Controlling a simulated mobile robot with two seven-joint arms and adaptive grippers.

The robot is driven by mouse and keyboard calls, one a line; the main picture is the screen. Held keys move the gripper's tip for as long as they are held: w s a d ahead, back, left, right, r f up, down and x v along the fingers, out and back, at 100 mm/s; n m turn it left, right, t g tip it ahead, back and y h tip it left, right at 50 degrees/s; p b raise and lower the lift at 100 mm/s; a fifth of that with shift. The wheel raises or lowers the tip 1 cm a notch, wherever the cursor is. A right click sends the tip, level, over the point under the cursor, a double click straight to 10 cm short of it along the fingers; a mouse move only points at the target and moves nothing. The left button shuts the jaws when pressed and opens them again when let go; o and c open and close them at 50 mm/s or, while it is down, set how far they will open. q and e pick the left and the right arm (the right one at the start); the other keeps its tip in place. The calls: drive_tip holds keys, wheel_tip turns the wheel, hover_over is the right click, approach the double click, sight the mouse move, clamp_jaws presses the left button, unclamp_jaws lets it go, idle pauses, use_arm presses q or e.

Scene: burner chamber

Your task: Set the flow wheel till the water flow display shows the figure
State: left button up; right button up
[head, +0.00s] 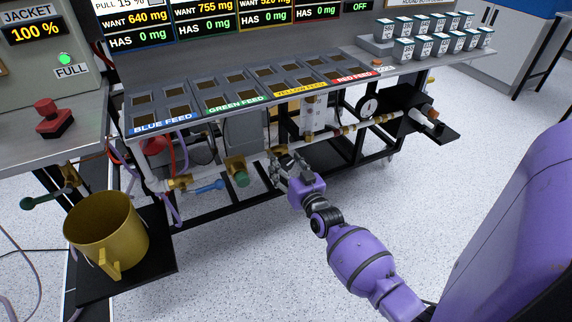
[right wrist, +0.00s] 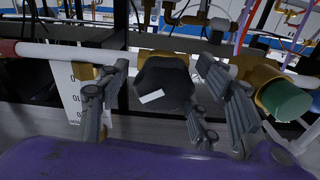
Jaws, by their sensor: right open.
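The flow wheel appears to be the dark, many-sided knob (right wrist: 166,82) with a white mark, in the middle of the right wrist view. In the head view my right gripper hides most or all of it. My right gripper (head: 280,162) is open at the pipe run under the feed panel. In the right wrist view its fingers (right wrist: 162,66) stand either side of the knob, with gaps showing between them and it. A white plate with figures (right wrist: 92,95) hangs left of the knob, only partly readable. I cannot make out a water flow display. My left gripper is not in view.
A green-capped valve (head: 240,177) and a blue lever (head: 208,187) sit left of my right gripper; the green cap (right wrist: 285,101) is close to my right finger. The feed panel (head: 262,92) overhangs the pipes. A brass pot (head: 106,228) stands at lower left.

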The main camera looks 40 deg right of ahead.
drive_tip(key=shift+c, duration=0.2)
drive_tip(key=c, duration=1.1)
drive_tip(key=shift+r+m+p, duration=0.1)
drive_tip(key=shift+m+p, duration=0.25)
drive_tip(key=shift+m, duration=0.55)
